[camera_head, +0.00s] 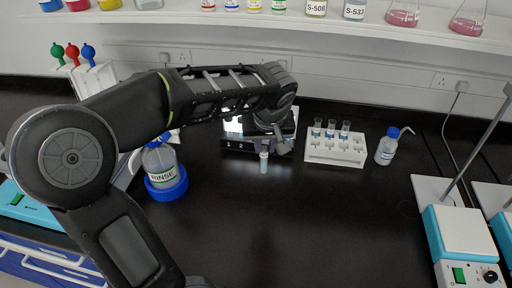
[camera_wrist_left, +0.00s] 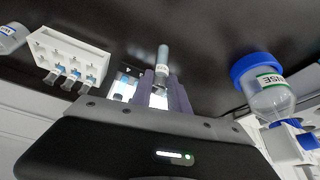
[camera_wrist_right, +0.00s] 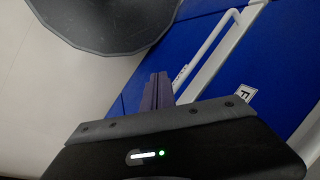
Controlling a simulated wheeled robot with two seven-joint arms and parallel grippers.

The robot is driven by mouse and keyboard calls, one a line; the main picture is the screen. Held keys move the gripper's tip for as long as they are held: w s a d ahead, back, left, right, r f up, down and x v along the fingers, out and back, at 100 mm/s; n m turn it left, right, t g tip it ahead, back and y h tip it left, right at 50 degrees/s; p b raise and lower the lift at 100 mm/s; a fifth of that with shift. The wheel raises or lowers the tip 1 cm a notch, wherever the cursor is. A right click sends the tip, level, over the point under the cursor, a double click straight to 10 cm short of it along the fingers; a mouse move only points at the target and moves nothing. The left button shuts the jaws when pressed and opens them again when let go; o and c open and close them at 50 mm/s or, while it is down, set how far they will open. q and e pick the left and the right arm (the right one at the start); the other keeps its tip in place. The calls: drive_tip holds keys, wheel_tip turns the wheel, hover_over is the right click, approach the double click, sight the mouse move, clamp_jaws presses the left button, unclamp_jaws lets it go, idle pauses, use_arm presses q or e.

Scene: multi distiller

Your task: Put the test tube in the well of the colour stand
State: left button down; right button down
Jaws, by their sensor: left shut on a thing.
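A test tube (camera_head: 264,163) with a pale grey-blue lower part hangs roughly upright from my left gripper (camera_head: 268,146), in front of the dark stand. In the left wrist view, the test tube (camera_wrist_left: 162,60) is between the two purple fingers of the left gripper (camera_wrist_left: 162,84). The dark stand (camera_head: 232,145), with a bright lit panel and the numbers 1 and 2 on its front, is partly hidden by my left arm. Its wells cannot be made out. My right gripper (camera_wrist_right: 158,92) shows only in the right wrist view, with its fingers together and nothing between them.
A white rack (camera_head: 335,158) holds several tubes right of the stand. A small wash bottle (camera_head: 386,150) is beside it. A RINSE bottle (camera_head: 162,168) in a blue ring stands left. A hotplate device (camera_head: 458,235) is far right. The front middle of the black bench is clear.

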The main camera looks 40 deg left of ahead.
use_arm(q)
drive_tip(key=shift+a, duration=0.15)
drive_tip(key=shift+w+a, duration=0.1)
drive_tip(key=shift+w, duration=0.05)
drive_tip(key=w+a+f+p, duration=0.2)
drive_tip(key=w+a+p, duration=0.2)
drive_tip(key=w+a, duration=0.8)
drive_tip(key=shift+w+f, duration=0.2)
drive_tip(key=shift+w, duration=0.15)
drive_tip(key=shift+a, duration=0.1)
wheel_tip(320, 180, down, 5)
drive_tip(key=b, duration=0.2)
drive_tip(key=shift+r+b, duration=0.2)
drive_tip(key=shift+b, duration=0.15)
